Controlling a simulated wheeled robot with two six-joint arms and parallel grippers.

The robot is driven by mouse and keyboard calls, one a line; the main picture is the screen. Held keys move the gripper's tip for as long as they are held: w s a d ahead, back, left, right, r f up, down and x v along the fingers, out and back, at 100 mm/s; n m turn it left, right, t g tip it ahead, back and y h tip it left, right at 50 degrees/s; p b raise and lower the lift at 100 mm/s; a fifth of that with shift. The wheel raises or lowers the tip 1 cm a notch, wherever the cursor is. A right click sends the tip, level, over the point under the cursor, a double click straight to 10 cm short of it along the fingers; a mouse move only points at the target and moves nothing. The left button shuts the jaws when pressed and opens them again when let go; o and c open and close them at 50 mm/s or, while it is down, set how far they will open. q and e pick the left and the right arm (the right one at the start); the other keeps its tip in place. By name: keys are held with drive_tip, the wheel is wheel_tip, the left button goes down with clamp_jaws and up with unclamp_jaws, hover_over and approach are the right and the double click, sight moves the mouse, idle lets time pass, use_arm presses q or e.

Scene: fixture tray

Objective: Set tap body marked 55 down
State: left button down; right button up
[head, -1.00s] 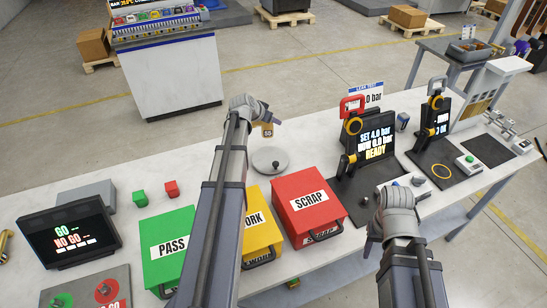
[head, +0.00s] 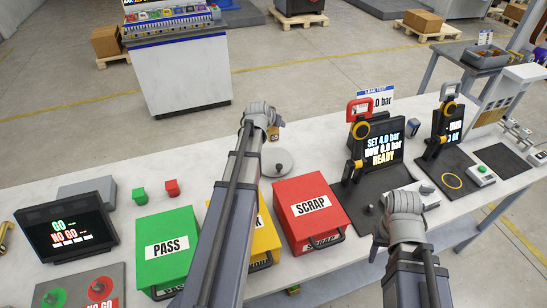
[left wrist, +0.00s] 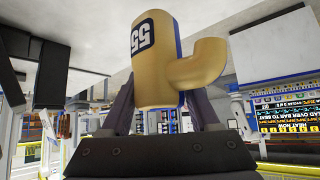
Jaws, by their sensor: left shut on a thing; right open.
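The tap body marked 55 (left wrist: 155,62) is a brass-yellow piece with a bent spout and a dark "55" label. My left gripper (left wrist: 150,108) is shut on it. In the head view, the tap body (head: 275,134) shows small beside the left gripper (head: 266,122), which is partly hidden by its own wrist. It appears over the far part of the bench, just beyond the round grey disc (head: 284,164); I cannot tell the gap below it. My right gripper (head: 377,243) is open and empty near the front of the bench, beside the leak test station.
Green PASS (head: 168,247), yellow rework (head: 268,240) and red SCRAP (head: 308,206) bins stand along the front; my left arm crosses the yellow one. The leak test screen (head: 384,145) stands to the right.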

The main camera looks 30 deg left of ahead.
use_arm(q)
drive_tip(key=shift+f+b, duration=5.05)
drive_tip(key=shift+f, duration=0.15)
drive_tip(key=shift+c, duration=0.6)
unclamp_jaws()
drive_tip(key=shift+r, duration=0.2)
drive_tip(key=shift+s+r+p, duration=0.2)
drive_tip(key=shift+r+p, duration=0.05)
drive_tip(key=shift+p, duration=0.05)
drive_tip(key=p+v, duration=0.8)
drive_tip(key=v, duration=0.3)
drive_tip(key=shift+s, duration=0.2)
